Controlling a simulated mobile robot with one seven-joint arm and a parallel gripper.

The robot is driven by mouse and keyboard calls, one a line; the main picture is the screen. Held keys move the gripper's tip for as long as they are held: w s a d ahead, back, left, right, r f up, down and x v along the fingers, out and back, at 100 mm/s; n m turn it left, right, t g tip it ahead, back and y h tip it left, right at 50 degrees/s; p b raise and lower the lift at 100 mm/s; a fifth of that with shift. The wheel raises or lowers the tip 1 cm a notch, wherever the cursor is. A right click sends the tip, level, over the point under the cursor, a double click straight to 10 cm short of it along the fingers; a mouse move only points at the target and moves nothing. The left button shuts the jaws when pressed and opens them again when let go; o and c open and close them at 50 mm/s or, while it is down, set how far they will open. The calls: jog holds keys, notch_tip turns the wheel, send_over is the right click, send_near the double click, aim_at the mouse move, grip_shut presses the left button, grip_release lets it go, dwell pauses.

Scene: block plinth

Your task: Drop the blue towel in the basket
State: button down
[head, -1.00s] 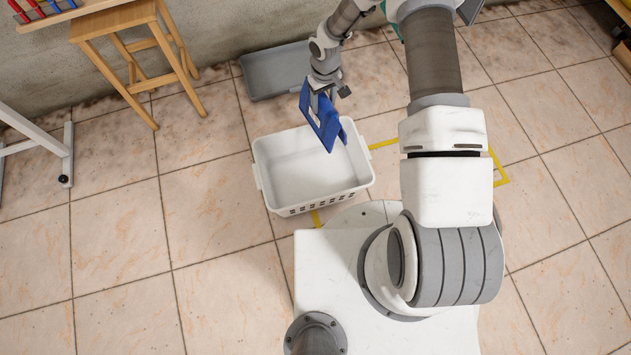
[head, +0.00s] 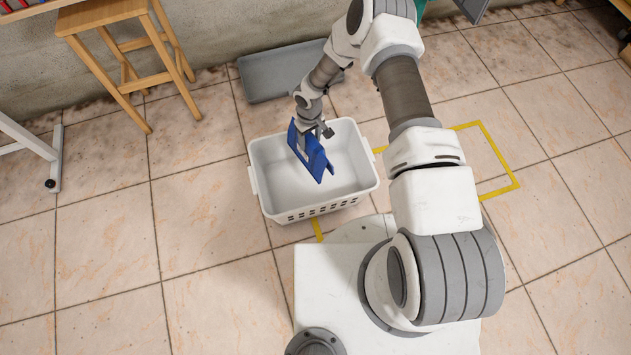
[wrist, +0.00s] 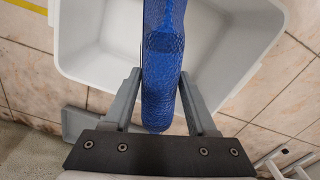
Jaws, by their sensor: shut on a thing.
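The blue towel (head: 311,160) hangs from my gripper (head: 308,140), over the white basket (head: 266,192) in the head view. In the wrist view the towel (wrist: 163,60) is pinched between both fingers of my gripper (wrist: 161,85), which are shut on it. The basket (wrist: 95,45) shows behind the towel there, its inside empty where it can be seen. The towel is folded and tilted. I cannot tell whether its lower end touches the basket's floor.
A grey tray (head: 280,75) lies on the floor behind the basket. A wooden stool (head: 125,60) stands at the upper left, with a white table leg (head: 57,155) near it. Yellow tape (head: 500,160) marks the floor. The tiles left of the basket are clear.

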jog(key=shift+f, duration=0.6)
jog(key=shift+c, duration=0.6)
grip_release()
jog(key=shift+r, duration=0.1)
notch_tip(320, 180, up, 17)
jog(key=p, duration=0.5)
jog(key=shift+r, duration=0.15)
